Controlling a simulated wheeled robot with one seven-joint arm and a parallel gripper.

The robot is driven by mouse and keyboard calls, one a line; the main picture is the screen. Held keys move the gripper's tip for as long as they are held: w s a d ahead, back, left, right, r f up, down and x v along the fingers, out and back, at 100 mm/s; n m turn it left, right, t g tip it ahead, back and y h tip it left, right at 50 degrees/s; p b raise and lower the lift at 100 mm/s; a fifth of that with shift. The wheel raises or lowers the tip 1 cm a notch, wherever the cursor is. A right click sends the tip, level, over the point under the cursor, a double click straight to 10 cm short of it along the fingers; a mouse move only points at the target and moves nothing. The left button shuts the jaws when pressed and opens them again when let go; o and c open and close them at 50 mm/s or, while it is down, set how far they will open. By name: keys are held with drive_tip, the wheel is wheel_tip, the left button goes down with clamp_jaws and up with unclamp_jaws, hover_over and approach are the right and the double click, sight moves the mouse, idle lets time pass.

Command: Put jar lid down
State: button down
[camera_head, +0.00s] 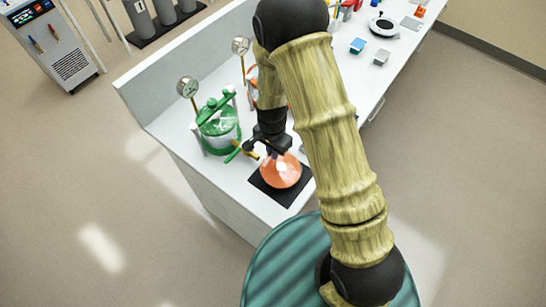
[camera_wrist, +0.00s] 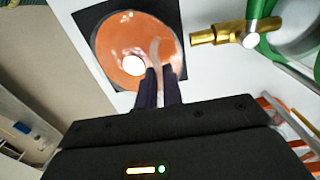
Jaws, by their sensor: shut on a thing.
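The orange, glossy, round jar lid (camera_head: 281,173) is over the black square mat (camera_head: 285,200) at the near end of the white bench. My gripper (camera_head: 272,147) points down onto the lid from above. In the wrist view the gripper's dark fingers (camera_wrist: 159,84) are shut on a raised part of the lid (camera_wrist: 117,55), which fills most of the mat (camera_wrist: 87,18).
A green-clamped glass jar (camera_head: 219,127) with a gauge (camera_head: 188,87) stands left of the lid. Its brass valve (camera_wrist: 222,35) is close beside the mat. Another gauge (camera_head: 240,45) stands farther back. A blue box (camera_head: 357,45) and small items lie down the bench.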

drive_tip(key=shift+f, duration=0.1)
drive_tip(key=shift+f+p, duration=0.7)
drive_tip(key=shift+f, duration=1.3)
drive_tip(key=c, duration=1.5)
unclamp_jaws()
drive_tip(key=shift+c, duration=0.2)
drive_tip(key=shift+r, duration=0.1)
drive_tip(key=shift+r+b, duration=1.85)
drive_tip(key=shift+r, duration=4.1)
